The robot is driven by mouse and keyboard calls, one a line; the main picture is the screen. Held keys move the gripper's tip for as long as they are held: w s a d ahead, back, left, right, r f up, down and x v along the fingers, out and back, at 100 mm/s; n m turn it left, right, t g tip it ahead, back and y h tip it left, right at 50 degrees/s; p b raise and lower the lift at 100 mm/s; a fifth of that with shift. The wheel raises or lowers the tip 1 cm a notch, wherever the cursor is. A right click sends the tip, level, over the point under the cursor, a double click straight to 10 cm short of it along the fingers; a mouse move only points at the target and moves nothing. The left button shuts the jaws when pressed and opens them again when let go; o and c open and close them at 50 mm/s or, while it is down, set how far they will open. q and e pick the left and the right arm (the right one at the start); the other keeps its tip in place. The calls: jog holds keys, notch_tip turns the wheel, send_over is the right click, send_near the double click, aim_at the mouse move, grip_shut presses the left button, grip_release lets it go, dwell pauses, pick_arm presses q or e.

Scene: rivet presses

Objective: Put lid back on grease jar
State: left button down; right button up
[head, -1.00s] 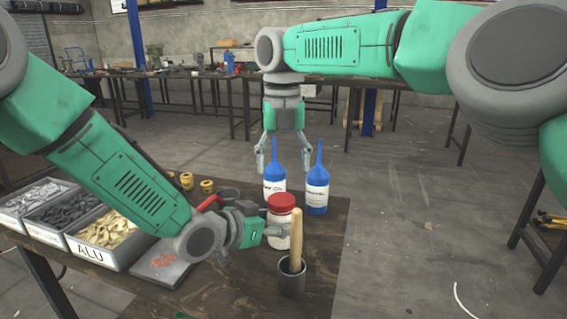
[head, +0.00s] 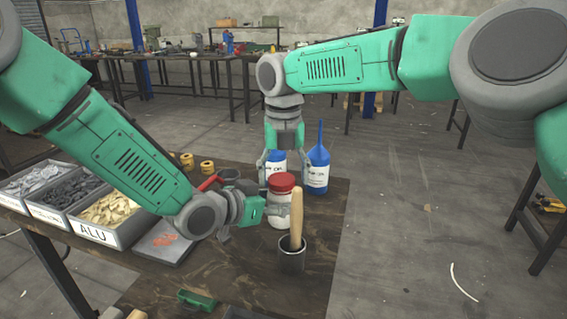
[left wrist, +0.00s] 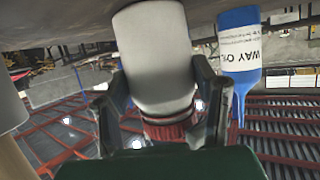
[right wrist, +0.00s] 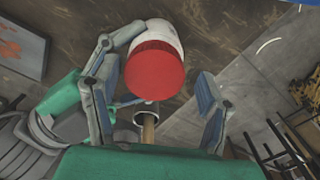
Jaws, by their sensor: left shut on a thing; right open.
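The white grease jar (head: 281,221) stands upright on the dark table with its red lid (head: 282,183) on top. Whether the lid is fully seated cannot be told. My left gripper (head: 266,208) is shut on the jar from the left; its fingers flank the white body (left wrist: 157,55) in the left wrist view, where the ribbed red lid (left wrist: 172,130) also shows. My right gripper (head: 283,172) points down just above and behind the lid. In the right wrist view its open fingers (right wrist: 158,100) are wide apart, with the lid (right wrist: 155,73) between and beyond them.
Two blue-topped bottles (head: 318,172) stand behind the jar. A dark cup (head: 291,258) with a wooden handle (head: 297,215) stands close in front. Bins of parts (head: 112,222) are at the left, with yellow rings (head: 207,166) behind. A green object (head: 197,299) lies near the front.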

jog(key=shift+f, duration=0.15)
jog(key=shift+c, duration=0.3)
jog(key=shift+d, duration=0.1)
jog(key=c, duration=1.1)
jog(key=m, duration=0.4)
jog(key=shift+d, duration=0.1)
jog(key=shift+c, duration=0.2)
jog(key=m, duration=0.7)
jog(key=shift+s, duration=0.15)
jog(key=m, duration=0.7)
jog(key=shift+s+m, duration=0.1)
jog(key=shift+m, duration=0.2)
jog(key=m, duration=0.4)
jog(key=shift+a+m, duration=0.3)
jog(key=m, duration=0.4)
jog(key=shift+a+f, duration=0.1)
jog(key=shift+a, duration=0.05)
jog(key=shift+s, duration=0.1)
